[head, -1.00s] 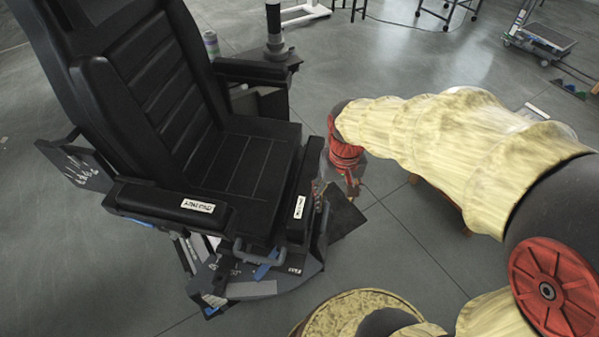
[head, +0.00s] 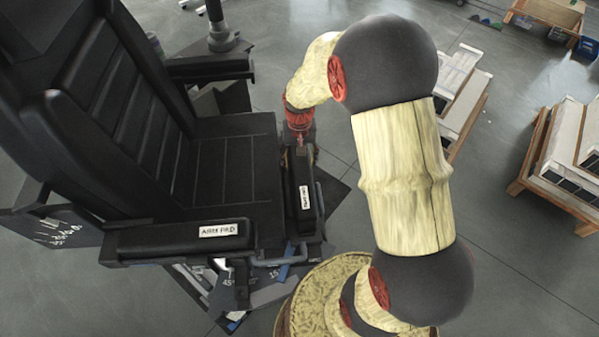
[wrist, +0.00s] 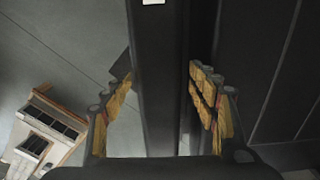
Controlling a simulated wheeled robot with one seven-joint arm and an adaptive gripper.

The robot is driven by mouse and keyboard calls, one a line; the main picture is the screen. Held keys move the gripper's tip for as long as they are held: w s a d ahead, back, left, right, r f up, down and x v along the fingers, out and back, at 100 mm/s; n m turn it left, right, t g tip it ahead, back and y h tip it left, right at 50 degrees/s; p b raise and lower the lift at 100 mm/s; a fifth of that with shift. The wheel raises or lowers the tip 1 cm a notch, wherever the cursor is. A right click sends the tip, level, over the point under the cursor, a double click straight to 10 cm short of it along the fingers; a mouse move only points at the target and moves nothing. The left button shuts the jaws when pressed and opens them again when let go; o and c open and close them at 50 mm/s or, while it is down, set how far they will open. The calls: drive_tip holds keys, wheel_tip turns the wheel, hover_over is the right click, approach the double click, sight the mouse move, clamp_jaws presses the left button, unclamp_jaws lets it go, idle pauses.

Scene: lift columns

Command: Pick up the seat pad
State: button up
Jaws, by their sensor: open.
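A narrow black pad with a small white label, which I take to be the seat pad (head: 300,174), runs along the front edge of the black chair seat (head: 236,172). Its label is too small to read surely. My gripper (head: 299,146) is over the far end of this pad, pointing down; its fingers hardly show in the head view. In the wrist view the pad (wrist: 160,50) runs between the two fingers of my gripper (wrist: 160,85). The fingers are open, one on each side, with a visible gap on the left; contact on the right cannot be told.
A black armrest (head: 180,240) with a white label lies at the near side of the chair, and another armrest (head: 210,67) at the far side. Pallets with pale boxes (head: 570,160) stand on the right.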

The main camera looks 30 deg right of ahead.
wheel_tip(320, 180, down, 4)
drive_tip(key=shift+d+f+b, duration=0.1)
drive_tip(key=shift+f+b, duration=0.15)
drive_tip(key=shift+b, duration=0.65)
drive_tip(key=shift+s+r, duration=0.1)
drive_tip(key=shift+c, duration=0.9)
drive_tip(key=c, duration=0.8)
drive_tip(key=shift+c, duration=0.4)
